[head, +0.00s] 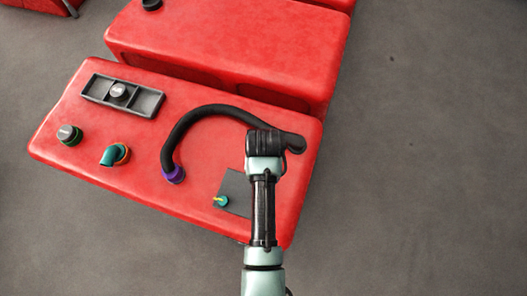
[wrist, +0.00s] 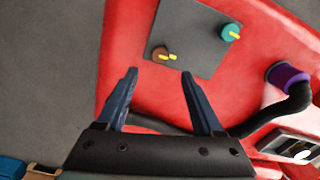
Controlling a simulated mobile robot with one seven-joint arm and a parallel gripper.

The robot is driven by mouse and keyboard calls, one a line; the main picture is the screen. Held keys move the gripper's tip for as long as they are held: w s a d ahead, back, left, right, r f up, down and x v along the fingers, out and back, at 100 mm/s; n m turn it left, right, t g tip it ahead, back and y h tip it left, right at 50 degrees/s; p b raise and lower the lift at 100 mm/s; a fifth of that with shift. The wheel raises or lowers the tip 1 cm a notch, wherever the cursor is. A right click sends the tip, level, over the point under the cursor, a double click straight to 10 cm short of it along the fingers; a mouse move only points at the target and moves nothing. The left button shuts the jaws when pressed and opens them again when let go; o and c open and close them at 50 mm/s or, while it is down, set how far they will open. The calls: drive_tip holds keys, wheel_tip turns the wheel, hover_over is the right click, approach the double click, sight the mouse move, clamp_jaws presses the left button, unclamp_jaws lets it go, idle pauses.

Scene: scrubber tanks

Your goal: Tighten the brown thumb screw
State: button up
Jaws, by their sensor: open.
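The brown thumb screw (wrist: 158,50) sits on a dark grey square plate (wrist: 190,25) on the red tank. A yellow mark is on the screw's edge, and a second yellow mark lies just right of it on the plate. My gripper (wrist: 158,73) is open in the wrist view, its two blue fingers spread and nothing between them. The screw appears ahead of the gap between the fingertips, apart from them. In the head view my arm hides the brown screw and the gripper; part of the plate (head: 236,184) shows there.
A teal thumb screw (head: 221,201) with a yellow mark shares the plate. A black hose (head: 213,107) arches from a purple collar (head: 174,175) across the tank. A teal elbow (head: 112,155), a dark cap (head: 69,135) and a grey tray (head: 97,88) stand farther left. Floor right is clear.

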drive_tip(key=shift+r, duration=2.15)
drive_tip(key=shift+w, duration=0.1)
drive_tip(key=w+r+t, duration=0.5)
drive_tip(key=w+r, duration=0.2)
drive_tip(key=r, duration=0.4)
drive_tip(key=w+r+t, duration=0.4)
drive_tip(key=w+r, duration=0.2)
drive_tip(key=r, duration=0.5)
drive_tip(key=w+r+t, duration=0.5)
drive_tip(key=w+r, duration=0.2)
drive_tip(key=r, duration=0.5)
drive_tip(key=s+r+t, duration=0.3)
drive_tip(key=r+t, duration=0.3)
drive_tip(key=r, duration=1.4)
drive_tip(key=s+r+t, duration=0.7)
drive_tip(key=s+r, duration=0.6)
drive_tip(key=r, duration=0.3)
drive_tip(key=shift+s+r+n, duration=0.15)
drive_tip(key=shift+r+n, duration=0.25)
drive_tip(key=shift+d, duration=0.1)
